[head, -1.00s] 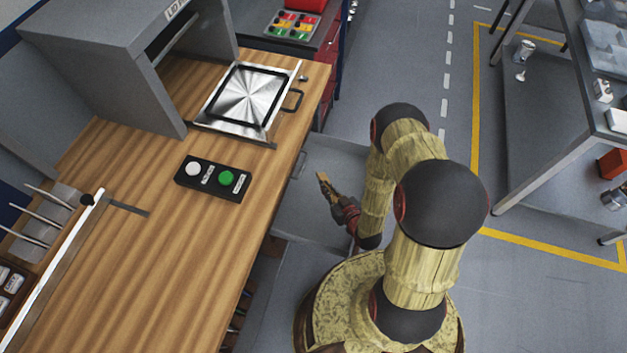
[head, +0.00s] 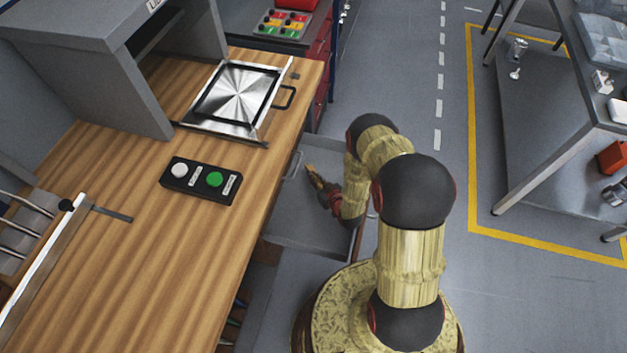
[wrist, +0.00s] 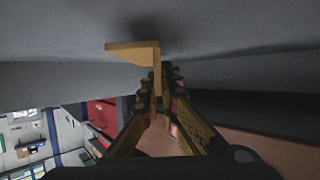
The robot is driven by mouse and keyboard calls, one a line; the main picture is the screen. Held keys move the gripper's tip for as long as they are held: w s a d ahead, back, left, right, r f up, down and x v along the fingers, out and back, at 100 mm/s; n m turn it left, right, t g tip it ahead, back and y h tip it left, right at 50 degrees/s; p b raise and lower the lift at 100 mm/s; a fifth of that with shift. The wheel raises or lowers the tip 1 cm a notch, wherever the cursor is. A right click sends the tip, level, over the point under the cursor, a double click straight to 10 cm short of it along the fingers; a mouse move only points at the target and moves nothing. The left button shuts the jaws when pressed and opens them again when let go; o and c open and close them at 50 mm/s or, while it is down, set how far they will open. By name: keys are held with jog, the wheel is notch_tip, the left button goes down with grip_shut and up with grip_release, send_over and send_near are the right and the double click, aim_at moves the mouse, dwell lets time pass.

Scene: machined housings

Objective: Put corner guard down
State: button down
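The corner guard (wrist: 133,48) is a tan, L-shaped piece in the wrist view. One leg lies between the fingertips of my gripper (wrist: 160,92), which is shut on it; the other leg sticks out to the left. A grey surface is close to the guard, with a dark shadow beside it; I cannot tell whether they touch. In the head view my gripper (head: 318,181) is over the open grey drawer (head: 285,228) at the bench's right side. The guard is a small tan tip there, too small to make out well.
The wooden bench (head: 90,270) carries a black box with white and green buttons (head: 201,180) and a metal plate fixture (head: 235,97). The drawer's walls surround my gripper closely. A grey shelf table (head: 545,150) stands at right, with open floor between.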

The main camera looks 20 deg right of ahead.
jog(key=shift+f, duration=0.55)
jog(key=shift+f, duration=0.1)
jog(key=c, duration=2)
grip_release()
jog(key=shift+c, duration=0.2)
